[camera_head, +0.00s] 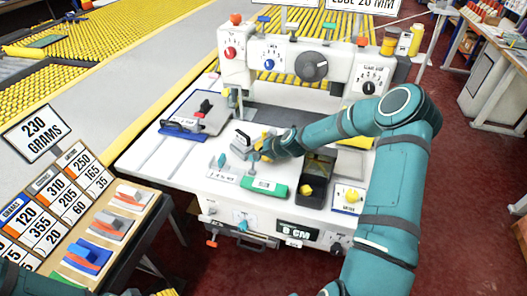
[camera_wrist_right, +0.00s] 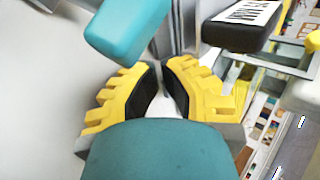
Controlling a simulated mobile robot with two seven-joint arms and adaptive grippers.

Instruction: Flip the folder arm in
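The folder arm is not clearly identifiable; a dark and white bracket (camera_head: 243,139) stands on the white machine bed beside my right gripper (camera_head: 258,150). In the right wrist view, the yellow fingers with black pads (camera_wrist_right: 164,85) have their tips close together, with a little white visible between them. I cannot tell whether they hold anything. A teal block (camera_wrist_right: 128,28) and a black block with a white label (camera_wrist_right: 243,26) lie just beyond the fingers. My left gripper (camera_head: 165,292) barely shows at the bottom edge of the head view, and its state is unclear.
The white machine (camera_head: 300,62) has dials above its bed. A green labelled piece (camera_head: 264,188) and a black box (camera_head: 318,170) sit near the bed's front. A blue plate (camera_head: 182,128) lies to the left. A side table (camera_head: 150,222) bears several blocks and number cards.

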